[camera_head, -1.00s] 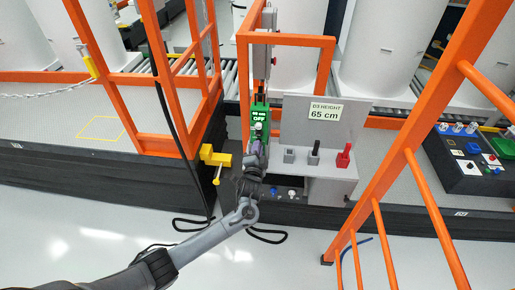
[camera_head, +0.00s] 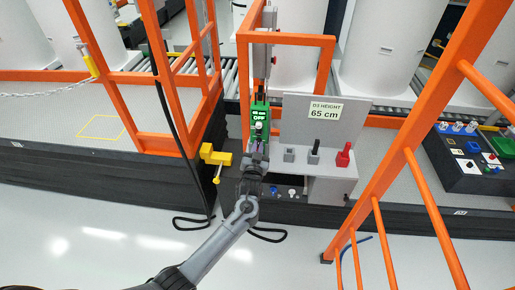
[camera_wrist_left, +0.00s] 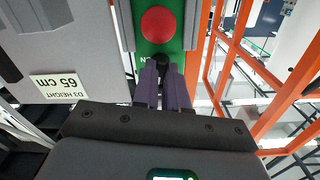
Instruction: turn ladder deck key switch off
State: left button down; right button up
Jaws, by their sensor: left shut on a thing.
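The green key-switch panel (camera_head: 260,113) stands upright on the orange frame, and its screen reads OFF. In the left wrist view the green panel (camera_wrist_left: 173,46) carries a round red button (camera_wrist_left: 158,25), with a small black key knob (camera_wrist_left: 160,61) beside it. My left gripper (camera_head: 258,148) is at the lower part of the panel. In the wrist view its purple-grey fingers are closed around the black knob, which is partly hidden between the fingertips. The key's exact angle cannot be told. My right gripper is not in view.
A grey console with a "65 cm" sign (camera_head: 325,111) and grey, black and red levers (camera_head: 343,156) stands just right of the gripper. A yellow bracket (camera_head: 215,156) is at left. Orange rails (camera_head: 418,190) flank both sides.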

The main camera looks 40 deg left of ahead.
pick_arm(q)
jog(key=shift+n, duration=1.2)
jog(key=c, duration=1.4)
grip_release()
jog(key=shift+c, duration=0.2)
jog(key=shift+s, duration=0.1)
jog(key=v, duration=1)
jog(key=shift+s+d+p, duration=0.2)
jog(key=shift+s+p, duration=0.05)
jog(key=shift+p, duration=0.2)
